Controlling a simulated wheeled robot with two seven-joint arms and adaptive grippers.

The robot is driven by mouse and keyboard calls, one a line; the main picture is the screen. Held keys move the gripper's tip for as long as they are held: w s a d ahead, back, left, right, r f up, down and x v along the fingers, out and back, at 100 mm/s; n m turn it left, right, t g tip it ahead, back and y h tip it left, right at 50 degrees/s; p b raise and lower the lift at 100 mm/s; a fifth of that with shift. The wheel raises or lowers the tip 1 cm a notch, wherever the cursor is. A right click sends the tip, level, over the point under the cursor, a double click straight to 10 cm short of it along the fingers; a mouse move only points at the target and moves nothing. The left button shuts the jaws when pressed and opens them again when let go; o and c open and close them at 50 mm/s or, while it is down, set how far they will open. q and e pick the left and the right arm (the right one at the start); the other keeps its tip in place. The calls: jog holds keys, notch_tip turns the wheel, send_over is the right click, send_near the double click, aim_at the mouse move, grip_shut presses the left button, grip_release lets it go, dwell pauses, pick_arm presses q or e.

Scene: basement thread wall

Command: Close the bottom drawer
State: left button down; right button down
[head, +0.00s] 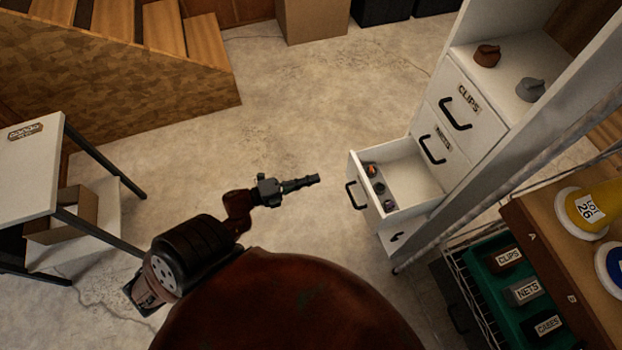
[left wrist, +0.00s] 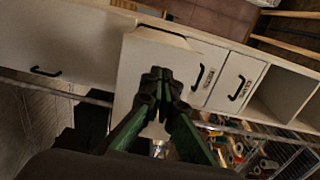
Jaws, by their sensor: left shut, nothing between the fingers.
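The white drawer cabinet (head: 473,113) stands at the right in the head view. A low drawer (head: 353,178) is pulled out, its front facing left and carrying a black handle (head: 355,195). Small orange and grey items lie inside it. My left gripper (head: 315,180) is shut and empty, its tips pointing at the open drawer's front with a gap of floor showing between them. In the left wrist view, the shut fingers (left wrist: 158,74) are in front of a protruding white drawer front (left wrist: 132,75), whose handle I cannot make out there. My right gripper is not in view.
Two drawers above, one labelled CLIPS (head: 469,97), are shut. A small dark handle-like part (head: 397,237) shows below the open drawer. A white table (head: 28,172) stands left, wooden stairs (head: 120,90) behind. A rack with a green tray (head: 489,256) is at lower right. Mid-floor is clear.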

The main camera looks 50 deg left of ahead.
aim_at(349, 168)
pick_arm(q)
jog(key=b+x, duration=0.1)
jog(key=x, duration=0.9)
jog(key=shift+w+f, duration=0.1)
jog(key=shift+w, duration=0.1)
